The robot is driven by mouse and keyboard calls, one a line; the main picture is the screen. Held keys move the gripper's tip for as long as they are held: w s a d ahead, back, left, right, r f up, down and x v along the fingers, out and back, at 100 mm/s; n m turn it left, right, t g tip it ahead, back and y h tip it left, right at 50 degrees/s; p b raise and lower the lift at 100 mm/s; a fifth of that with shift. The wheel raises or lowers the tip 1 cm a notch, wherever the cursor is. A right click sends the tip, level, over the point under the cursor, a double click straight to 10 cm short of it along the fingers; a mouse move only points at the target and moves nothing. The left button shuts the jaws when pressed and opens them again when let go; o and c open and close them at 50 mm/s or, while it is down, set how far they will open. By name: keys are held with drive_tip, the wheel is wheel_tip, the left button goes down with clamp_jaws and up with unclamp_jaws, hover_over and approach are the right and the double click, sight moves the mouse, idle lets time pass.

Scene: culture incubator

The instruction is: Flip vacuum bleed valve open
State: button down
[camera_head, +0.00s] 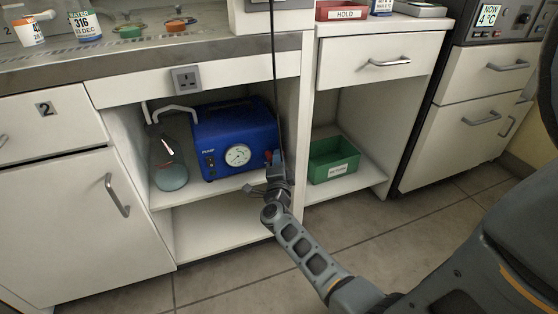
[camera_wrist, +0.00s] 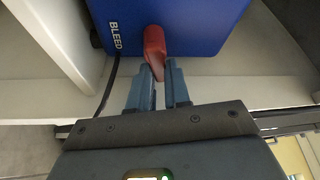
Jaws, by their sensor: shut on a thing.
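The blue vacuum pump (camera_head: 225,125) stands on a shelf in the open bay under the bench. Its front has a round gauge and a PUMP label. In the head view only a small bit of red (camera_head: 268,156) shows at the pump's right edge. My gripper (camera_wrist: 163,75) is at the lever, its two fingers around the lever's free end and shut on it. In the head view my gripper (camera_head: 274,172) is just right of the pump.
A glass flask (camera_head: 168,165) stands left of the pump, with pale tubing above it. A green bin (camera_head: 333,160) sits on the shelf in the right bay. A black cord hangs in front of the divider close to my gripper. Floor in front is clear.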

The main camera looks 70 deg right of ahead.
drive_tip(key=m+p, duration=0.3)
drive_tip(key=shift+f+g+y, duration=0.3)
drive_tip(key=shift+y, duration=0.1)
drive_tip(key=c, duration=1.1)
unclamp_jaws()
drive_tip(key=shift+a, duration=0.1)
drive_tip(key=p+v, duration=0.2)
drive_tip(key=v, duration=0.5)
drive_tip(key=shift+s+a+r, duration=0.1)
drive_tip(key=shift+s+a, duration=0.05)
drive_tip(key=shift+a, duration=0.1)
